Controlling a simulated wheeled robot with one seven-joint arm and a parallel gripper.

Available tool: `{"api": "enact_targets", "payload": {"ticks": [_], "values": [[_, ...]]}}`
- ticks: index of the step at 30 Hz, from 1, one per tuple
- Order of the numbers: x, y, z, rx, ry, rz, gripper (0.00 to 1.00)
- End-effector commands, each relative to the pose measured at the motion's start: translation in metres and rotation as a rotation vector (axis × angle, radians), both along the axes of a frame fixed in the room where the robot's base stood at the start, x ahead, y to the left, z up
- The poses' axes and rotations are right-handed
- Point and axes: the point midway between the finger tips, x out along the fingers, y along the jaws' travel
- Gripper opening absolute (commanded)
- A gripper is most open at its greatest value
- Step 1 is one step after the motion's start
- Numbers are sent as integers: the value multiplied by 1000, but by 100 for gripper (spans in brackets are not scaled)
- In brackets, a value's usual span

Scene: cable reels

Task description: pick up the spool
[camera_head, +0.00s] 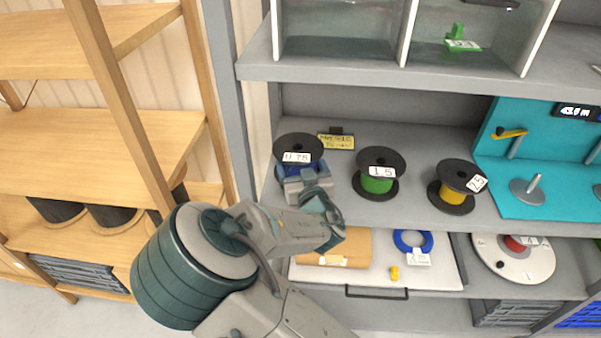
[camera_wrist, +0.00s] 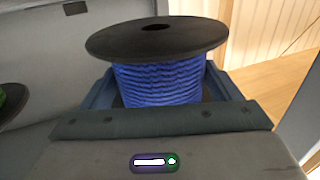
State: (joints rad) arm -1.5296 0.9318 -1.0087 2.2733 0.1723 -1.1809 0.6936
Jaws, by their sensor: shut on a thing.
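The spool with blue cable (camera_head: 304,166) has black flanges and a white label reading 0.75. It stands upright at the left end of the grey shelf. My gripper (camera_head: 303,180) reaches it from the front and is shut on it. In the wrist view the spool (camera_wrist: 160,75) fills the middle, with its black top flange above the blue winding. The jaws of my gripper (camera_wrist: 162,95) lie on both sides of the winding, below the top flange. The lower flange is mostly hidden by the gripper. I cannot tell whether the spool touches the shelf.
A green spool (camera_head: 379,172) and a yellow spool (camera_head: 457,187) stand to the right on the grey shelf (camera_head: 420,140). A yellow sign (camera_head: 336,141) is behind. A grey upright (camera_head: 226,85) is close on the left. The shelf above (camera_head: 370,74) limits headroom. A teal board (camera_head: 545,150) stands right.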

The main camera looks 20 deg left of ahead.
Motion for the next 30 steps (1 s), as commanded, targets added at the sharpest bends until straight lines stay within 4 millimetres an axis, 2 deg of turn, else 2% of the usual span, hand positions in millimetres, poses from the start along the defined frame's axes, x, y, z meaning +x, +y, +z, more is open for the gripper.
{"api": "enact_targets", "payload": {"ticks": [2, 18, 30], "values": [[1, -3, 10, 6, -4, -1, 38], [5, -82, 56, 7, -4, -3, 38], [6, -112, 74, 3, -4, 0, 38]]}}
